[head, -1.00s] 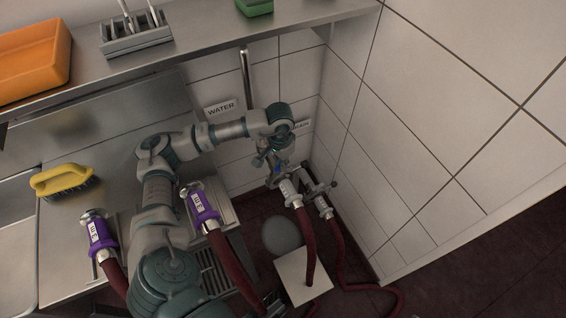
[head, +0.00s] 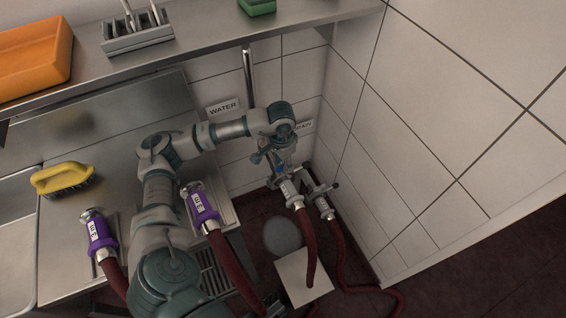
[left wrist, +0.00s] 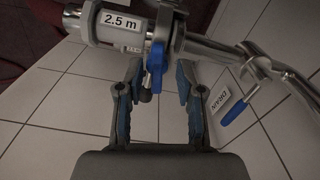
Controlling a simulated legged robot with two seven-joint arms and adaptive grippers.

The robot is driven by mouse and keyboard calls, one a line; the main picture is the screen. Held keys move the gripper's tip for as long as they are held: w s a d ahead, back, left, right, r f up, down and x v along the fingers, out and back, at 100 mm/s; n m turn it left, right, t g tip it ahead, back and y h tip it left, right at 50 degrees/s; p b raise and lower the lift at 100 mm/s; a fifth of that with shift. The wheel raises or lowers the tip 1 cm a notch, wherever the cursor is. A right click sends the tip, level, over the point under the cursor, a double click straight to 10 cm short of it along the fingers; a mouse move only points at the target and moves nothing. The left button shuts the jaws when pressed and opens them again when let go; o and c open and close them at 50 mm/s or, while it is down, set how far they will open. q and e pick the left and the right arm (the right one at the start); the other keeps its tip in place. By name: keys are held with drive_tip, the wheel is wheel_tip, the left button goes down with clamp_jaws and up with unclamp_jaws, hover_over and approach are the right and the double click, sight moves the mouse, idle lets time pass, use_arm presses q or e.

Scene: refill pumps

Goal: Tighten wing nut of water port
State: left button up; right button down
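My left gripper (head: 276,165) reaches down to the pipe fittings in the corner. In the left wrist view, its two blue-padded fingers (left wrist: 158,78) stand apart. A blue wing-like handle with a dark tip (left wrist: 157,62) shows between them, apparently untouched. It sits at a metal clamp joining a hose coupling labelled 2.5 m (left wrist: 120,22) to a metal pipe (left wrist: 225,50). The coupling also shows in the head view (head: 291,193), on a dark red hose. A WATER sign (head: 223,107) is on the wall. Which port the clamp belongs to is hard to tell. My right gripper is not identifiable.
A second hose coupling (head: 323,203) stands close on the right. Another blue handle (left wrist: 235,113) hangs from the pipe, near a partly readable sign (left wrist: 220,99). Two purple-collared hose ends (head: 203,203) rest at left. Tiled walls close in the corner.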

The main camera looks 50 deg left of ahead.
use_arm(q)
wheel_tip(320, 180, up, 12)
drive_tip(key=shift+f, duration=0.15)
idle(0.5)
drive_tip(key=shift+s+a, duration=0.1)
idle(0.3)
